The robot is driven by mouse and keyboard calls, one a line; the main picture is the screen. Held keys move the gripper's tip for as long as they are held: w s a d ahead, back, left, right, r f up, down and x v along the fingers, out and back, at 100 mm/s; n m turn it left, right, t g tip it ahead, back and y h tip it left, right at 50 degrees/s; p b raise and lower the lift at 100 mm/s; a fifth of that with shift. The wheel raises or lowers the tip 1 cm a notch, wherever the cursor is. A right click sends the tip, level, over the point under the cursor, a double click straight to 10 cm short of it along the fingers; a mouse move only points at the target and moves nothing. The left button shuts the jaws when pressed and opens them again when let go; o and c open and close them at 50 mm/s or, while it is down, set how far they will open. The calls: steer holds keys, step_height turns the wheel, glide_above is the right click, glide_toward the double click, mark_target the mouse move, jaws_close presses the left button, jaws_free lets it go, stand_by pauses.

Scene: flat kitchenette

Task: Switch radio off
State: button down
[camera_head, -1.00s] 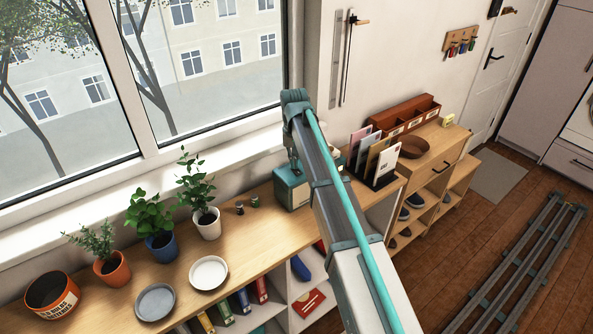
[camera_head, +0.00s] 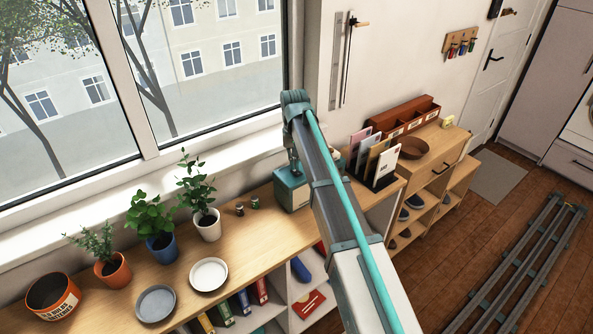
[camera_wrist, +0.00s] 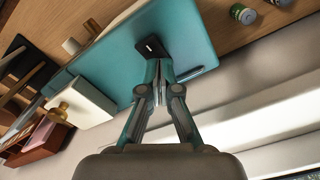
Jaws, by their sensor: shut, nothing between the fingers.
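The radio looks to be the teal box (camera_head: 290,192) on the wooden counter by the window, partly hidden behind my arm in the head view. In the wrist view its teal surface (camera_wrist: 195,35) fills the upper middle, with a small black switch plate (camera_wrist: 152,47) bearing a pale mark. My gripper (camera_wrist: 158,72) is shut and empty, its fingertips right at the lower edge of the switch plate. I cannot tell whether they touch it. In the head view my gripper (camera_head: 292,160) is small and points down over the box, its tips unclear.
A letter holder (camera_head: 373,165) with envelopes stands right of the radio, beside a reddish compartment box (camera_head: 405,115). Two small jars (camera_head: 247,207), potted plants (camera_head: 202,208) and plates (camera_head: 208,274) stand to the left. Bare counter lies between jars and radio. A pale block (camera_wrist: 82,102) adjoins the radio in the wrist view.

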steer(key=shift+r+p, duration=1.5)
steer(key=shift+r, duration=1.4)
